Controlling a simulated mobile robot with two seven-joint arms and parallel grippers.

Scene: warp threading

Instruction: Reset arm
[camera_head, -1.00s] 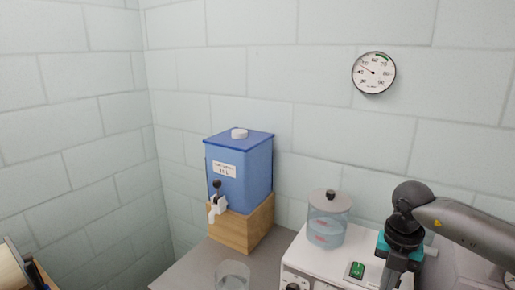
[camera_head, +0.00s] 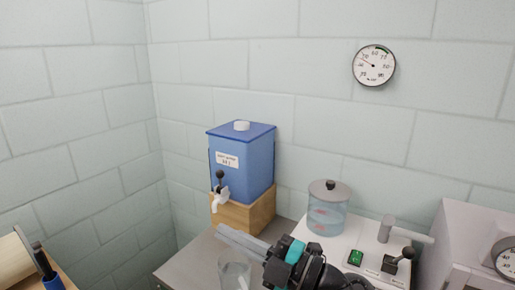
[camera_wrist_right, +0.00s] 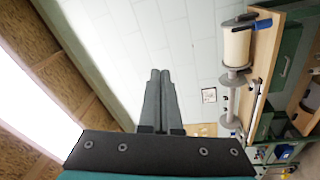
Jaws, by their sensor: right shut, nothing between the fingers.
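My right gripper (camera_head: 223,231) is at the lower middle of the head view. Its two grey fingers lie together and point left, in front of the wooden block under the blue tank. A teal band and dark wrist joints show behind the fingers. In the right wrist view the fingers (camera_wrist_right: 160,75) are pressed side by side, with nothing between them. My left gripper is not in view.
A blue tank (camera_head: 243,168) with a tap stands on a wooden block (camera_head: 250,212). A glass beaker (camera_head: 232,272) sits close below my right fingers. A lidded clear jar (camera_head: 327,215) stands on a white machine with a green switch (camera_head: 356,257). A spool (camera_head: 14,262) is at left.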

